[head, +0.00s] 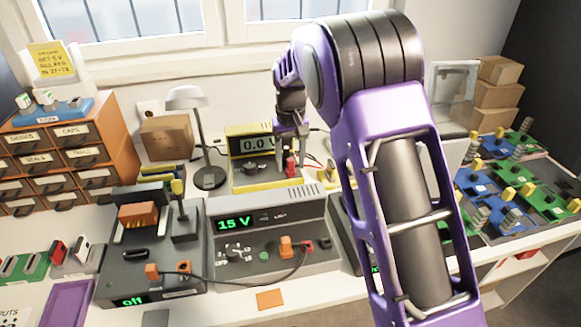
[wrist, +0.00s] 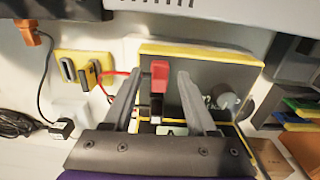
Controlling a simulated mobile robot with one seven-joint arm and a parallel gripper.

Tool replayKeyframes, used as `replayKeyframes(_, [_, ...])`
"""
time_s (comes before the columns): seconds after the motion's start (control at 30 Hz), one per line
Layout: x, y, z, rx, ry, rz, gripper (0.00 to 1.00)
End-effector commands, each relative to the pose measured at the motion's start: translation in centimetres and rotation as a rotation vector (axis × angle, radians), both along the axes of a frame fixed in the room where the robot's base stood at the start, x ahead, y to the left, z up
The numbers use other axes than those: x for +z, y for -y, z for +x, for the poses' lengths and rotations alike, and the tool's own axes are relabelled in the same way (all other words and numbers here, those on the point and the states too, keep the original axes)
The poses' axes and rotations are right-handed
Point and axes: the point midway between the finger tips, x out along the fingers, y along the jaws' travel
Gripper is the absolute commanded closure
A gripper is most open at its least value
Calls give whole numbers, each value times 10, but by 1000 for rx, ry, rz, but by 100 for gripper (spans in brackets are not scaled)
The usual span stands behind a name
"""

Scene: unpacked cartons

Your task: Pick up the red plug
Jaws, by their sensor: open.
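The red plug (wrist: 158,74) stands upright at the multimeter-like unit with the yellow frame (wrist: 240,57); a dark part shows below its red body. In the head view the red plug (head: 290,164) shows just below my gripper (head: 292,130). In the wrist view my gripper (wrist: 158,82) is open, with one finger on each side of the plug and a visible gap on both sides. The fingers appear not to touch it. The unit's display (head: 257,144) reads 0.0, partly cut off by my gripper.
A red lead (wrist: 117,73) runs to a yellow block (wrist: 72,66) beside the unit. The grey 15 V supply (head: 270,240) stands in front, with an orange plug (head: 285,246) on it. A lamp (head: 188,98) stands to the left. Cardboard boxes (head: 498,93) are stacked at right.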

Motion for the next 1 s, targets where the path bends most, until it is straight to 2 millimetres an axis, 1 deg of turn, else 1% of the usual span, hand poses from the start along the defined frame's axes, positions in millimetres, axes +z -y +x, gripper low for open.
replayKeyframes(0.17, [0,0,0,0,1,0,43])
replayKeyframes(0.2, [0,0,0,0,1,0,46])
replayKeyframes(0.27, [0,0,0,0,1,0,57])
replayKeyframes(0.3, [0,0,0,-1,1,0,64])
replayKeyframes(0.37, [0,0,0,-1,1,0,75])
replayKeyframes(0.5, [0,0,0,-1,1,0,100])
replayKeyframes(1.0, [0,0,0,0,2,1,100])
